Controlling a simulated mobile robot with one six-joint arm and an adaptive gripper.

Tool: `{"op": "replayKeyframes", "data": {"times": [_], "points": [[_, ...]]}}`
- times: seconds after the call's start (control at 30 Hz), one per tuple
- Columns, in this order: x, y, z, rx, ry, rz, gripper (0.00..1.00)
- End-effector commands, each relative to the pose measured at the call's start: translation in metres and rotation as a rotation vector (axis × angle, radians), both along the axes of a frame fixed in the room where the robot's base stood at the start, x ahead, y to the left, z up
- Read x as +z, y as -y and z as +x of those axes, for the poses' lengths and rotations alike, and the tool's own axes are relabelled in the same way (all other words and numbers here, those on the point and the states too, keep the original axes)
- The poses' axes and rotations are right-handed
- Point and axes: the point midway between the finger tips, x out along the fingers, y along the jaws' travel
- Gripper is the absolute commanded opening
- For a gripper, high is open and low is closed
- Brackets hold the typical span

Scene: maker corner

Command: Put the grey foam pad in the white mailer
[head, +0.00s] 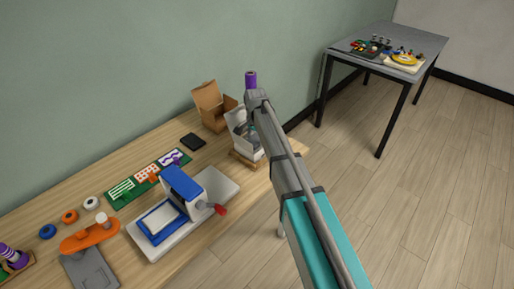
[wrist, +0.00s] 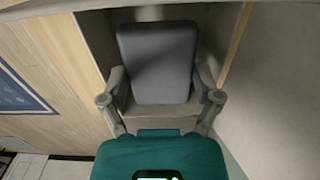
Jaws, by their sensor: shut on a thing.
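The white mailer (head: 252,152) stands open at the far right end of the workbench in the head view, partly hidden behind my arm. My gripper (wrist: 159,80) is shut on the grey foam pad (wrist: 157,55), with one finger at each side of it. Pale grey walls surround the pad in the wrist view. In the head view, a little dark and teal shows at the mailer's opening, but the pad itself cannot be made out. How deep the pad sits cannot be told.
An open brown cardboard box (head: 211,110) stands beside the mailer. A black flat item (head: 193,142), a green board (head: 125,192) and a blue-and-white press (head: 182,188) with a red knob lie along the bench. A second table (head: 425,45) stands at the back right.

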Motion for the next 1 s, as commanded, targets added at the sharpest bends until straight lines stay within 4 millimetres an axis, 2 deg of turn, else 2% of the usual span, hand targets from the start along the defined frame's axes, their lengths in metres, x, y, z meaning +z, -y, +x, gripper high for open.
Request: {"op": "replayKeyframes", "data": {"times": [0.33, 0.73, 1.0], "points": [[-0.003, 0.000, 0.000, 0.000, 0.000, 0.000, 0.63], [-0.033, -0.001, 0.000, 0.001, 0.000, 0.000, 0.63], [-0.038, -0.001, 0.000, 0.001, 0.000, 0.000, 0.63]]}}
